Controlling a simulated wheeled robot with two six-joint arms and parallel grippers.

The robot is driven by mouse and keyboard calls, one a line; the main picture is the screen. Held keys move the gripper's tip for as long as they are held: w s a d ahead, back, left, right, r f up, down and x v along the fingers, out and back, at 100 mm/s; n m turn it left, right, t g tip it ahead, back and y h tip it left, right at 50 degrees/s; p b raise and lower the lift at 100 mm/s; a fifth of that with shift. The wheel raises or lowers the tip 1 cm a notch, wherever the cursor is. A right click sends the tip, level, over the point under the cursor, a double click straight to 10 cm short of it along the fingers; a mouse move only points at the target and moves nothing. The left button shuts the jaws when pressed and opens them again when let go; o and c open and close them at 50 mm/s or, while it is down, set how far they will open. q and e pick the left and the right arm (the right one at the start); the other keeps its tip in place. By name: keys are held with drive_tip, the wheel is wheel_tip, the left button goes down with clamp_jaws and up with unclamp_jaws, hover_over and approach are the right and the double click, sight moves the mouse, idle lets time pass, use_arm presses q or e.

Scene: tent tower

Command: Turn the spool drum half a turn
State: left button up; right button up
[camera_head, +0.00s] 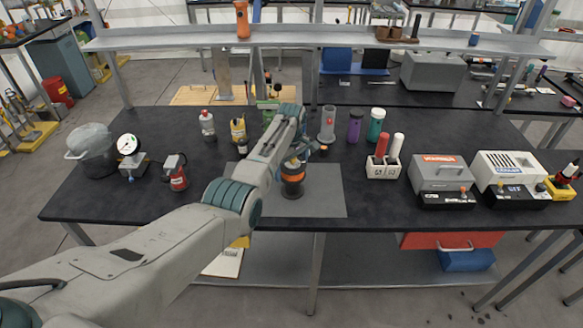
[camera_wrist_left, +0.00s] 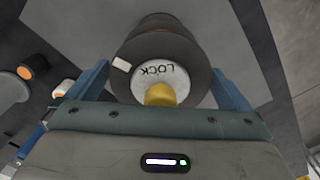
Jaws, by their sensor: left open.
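The spool drum (camera_head: 292,186) is a dark upright cylinder with an orange band, standing on the grey mat (camera_head: 325,200). In the left wrist view the drum (camera_wrist_left: 155,33) shows end-on, with a white face (camera_wrist_left: 150,73) lettered LOCK, a yellow knob (camera_wrist_left: 160,95) and a pale mark (camera_wrist_left: 121,64) on its dark rim. My left gripper (camera_head: 293,160) is at the drum's top, partly hidden by my arm. In the wrist view its two blue fingers (camera_wrist_left: 160,66) are open, one on each side of the drum; contact cannot be told. My right gripper is out of view.
Bottles (camera_head: 207,125) and cups (camera_head: 376,125) stand behind the mat. A white holder (camera_head: 382,170) and grey boxes (camera_head: 441,172) are to the right. A gauge (camera_head: 128,145) and a red device (camera_head: 177,178) are to the left. A shelf (camera_head: 330,37) spans above the table's back.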

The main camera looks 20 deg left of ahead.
use_arm(q)
wheel_tip(320, 180, up, 9)
drive_tip(key=b, duration=0.2)
drive_tip(key=shift+f+b, duration=0.1)
drive_tip(key=shift+b, duration=0.3)
drive_tip(key=shift+r, duration=0.7)
drive_tip(key=shift+d+f+m+b, duration=0.1)
drive_tip(key=shift+m+b, duration=0.3)
drive_tip(key=shift+b, duration=0.05)
drive_tip(key=shift+s+d+m+b, duration=0.15)
drive_tip(key=shift+m+b, duration=0.4)
drive_tip(key=shift+m, duration=0.85)
drive_tip(key=shift+f+p, duration=0.3)
wheel_tip(320, 180, down, 10)
drive_tip(key=p, duration=0.3)
